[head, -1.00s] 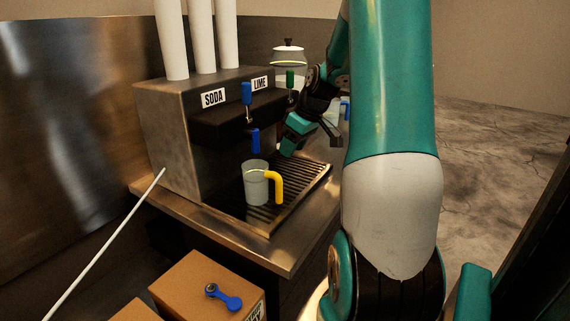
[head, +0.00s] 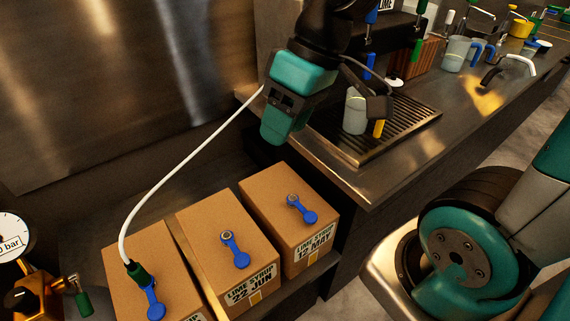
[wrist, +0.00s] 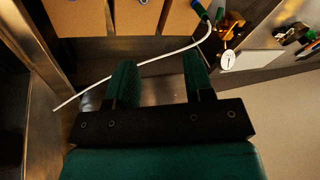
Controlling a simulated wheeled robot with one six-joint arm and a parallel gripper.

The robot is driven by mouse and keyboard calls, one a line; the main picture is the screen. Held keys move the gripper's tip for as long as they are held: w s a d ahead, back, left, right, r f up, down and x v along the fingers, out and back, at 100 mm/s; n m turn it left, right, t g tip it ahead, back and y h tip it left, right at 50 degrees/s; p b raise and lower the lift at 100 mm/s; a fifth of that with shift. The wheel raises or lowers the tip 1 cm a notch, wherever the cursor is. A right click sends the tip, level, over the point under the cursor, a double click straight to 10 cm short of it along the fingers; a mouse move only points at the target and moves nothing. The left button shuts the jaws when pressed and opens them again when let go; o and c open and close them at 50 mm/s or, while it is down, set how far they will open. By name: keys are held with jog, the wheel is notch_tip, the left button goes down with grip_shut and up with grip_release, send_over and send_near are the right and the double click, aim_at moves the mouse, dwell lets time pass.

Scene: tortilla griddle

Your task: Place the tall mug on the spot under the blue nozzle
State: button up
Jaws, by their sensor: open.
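A pale mug with a yellow handle (head: 355,112) stands upright on the slotted drip tray (head: 424,113), roughly below the blue nozzle (head: 369,62) of the drink dispenser. My gripper (head: 277,134) is to the left of the mug in the head view, above the counter's left end, apart from the mug. Part of my gripper passes in front of the mug's right side. In the wrist view my gripper (wrist: 160,80) shows two green fingers set apart with nothing between them. The mug is not in the wrist view.
Several cardboard syrup boxes (head: 228,262) with blue caps stand low at front. A white hose (head: 165,172) rises from the left box to behind my gripper. Clear mugs (head: 458,54) stand further right along the counter (head: 385,172). A pressure gauge (head: 10,238) is at far left.

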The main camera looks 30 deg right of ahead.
jog(key=s+a+n+g, duration=0.1)
jog(key=s+a, duration=0.3)
jog(key=s, duration=0.3)
jog(key=shift+s+a+f, duration=0.25)
jog(key=shift+a+f, duration=0.1)
jog(key=shift+a, duration=0.05)
